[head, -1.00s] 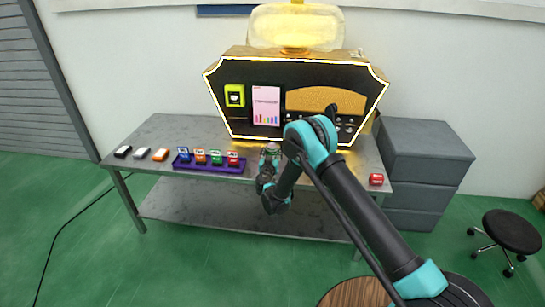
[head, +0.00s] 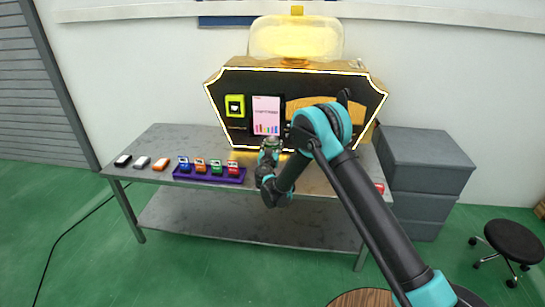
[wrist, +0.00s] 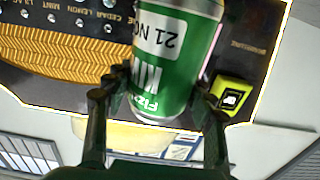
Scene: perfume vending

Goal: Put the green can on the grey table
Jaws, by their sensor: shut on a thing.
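The green can (wrist: 165,65) fills the middle of the wrist view, with white lettering and a silver rim. My gripper (wrist: 158,100) is shut on it, one finger on each side. In the head view my gripper (head: 268,158) is over the front part of the grey table (head: 160,138), to the right of the purple tray. The can (head: 271,143) shows small at the gripper's tip there. I cannot tell from these views how far its base is from the tabletop.
A purple tray (head: 208,177) with several small coloured boxes stands at the table's front. The glowing vending machine (head: 240,135) stands behind. A red box (head: 379,188) sits at the right end, partly behind my arm. Grey drawers (head: 425,155) stand right of the table.

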